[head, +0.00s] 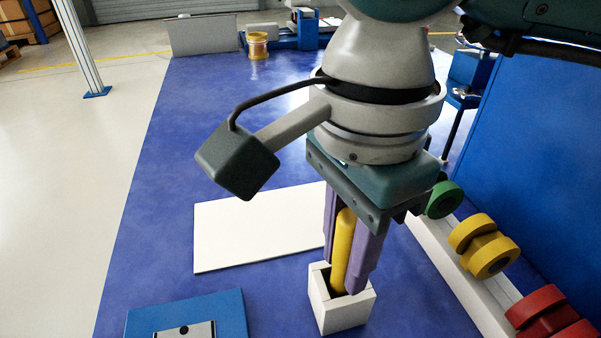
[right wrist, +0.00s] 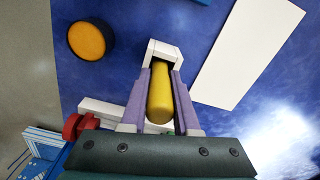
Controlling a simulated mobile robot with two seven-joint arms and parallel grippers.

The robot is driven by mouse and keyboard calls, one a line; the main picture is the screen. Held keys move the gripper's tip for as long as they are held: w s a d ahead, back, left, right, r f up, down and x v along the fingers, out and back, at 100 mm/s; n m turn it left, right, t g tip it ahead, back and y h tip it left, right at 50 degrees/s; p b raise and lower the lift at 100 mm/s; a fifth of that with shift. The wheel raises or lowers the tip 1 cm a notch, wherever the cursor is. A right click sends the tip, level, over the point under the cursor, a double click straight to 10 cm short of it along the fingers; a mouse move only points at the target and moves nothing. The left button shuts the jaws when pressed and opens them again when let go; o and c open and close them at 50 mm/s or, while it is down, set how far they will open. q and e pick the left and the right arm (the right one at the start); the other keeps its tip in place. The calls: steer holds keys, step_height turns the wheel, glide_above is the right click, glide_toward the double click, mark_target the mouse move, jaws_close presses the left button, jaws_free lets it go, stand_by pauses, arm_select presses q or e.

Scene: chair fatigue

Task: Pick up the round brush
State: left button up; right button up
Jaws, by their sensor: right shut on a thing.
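The round brush shows as a thick yellow handle (head: 343,250) standing nearly upright, slightly tilted, in a small white square holder (head: 345,313). Its lower end is hidden inside the holder. My right gripper (head: 347,276) points down with its two purple fingers on either side of the handle, shut on it. The fingertips are at the holder's top opening. In the right wrist view the yellow handle (right wrist: 160,98) lies between the fingers, with the white holder (right wrist: 164,50) beyond. My left gripper is in neither view.
A white board (head: 258,228) lies left of the holder on the blue table (head: 170,210). A blue block with a metal plate (head: 188,316) is at the front left. Green, yellow (head: 484,247) and red wheels line the right. A black-rimmed disc (right wrist: 91,40) shows in the wrist view.

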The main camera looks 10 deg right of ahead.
steer(key=shift+c, duration=1.4)
jaws_close()
step_height(320, 180, up, 20)
steer(key=p, duration=0.7)
steer(key=shift+p, duration=0.4)
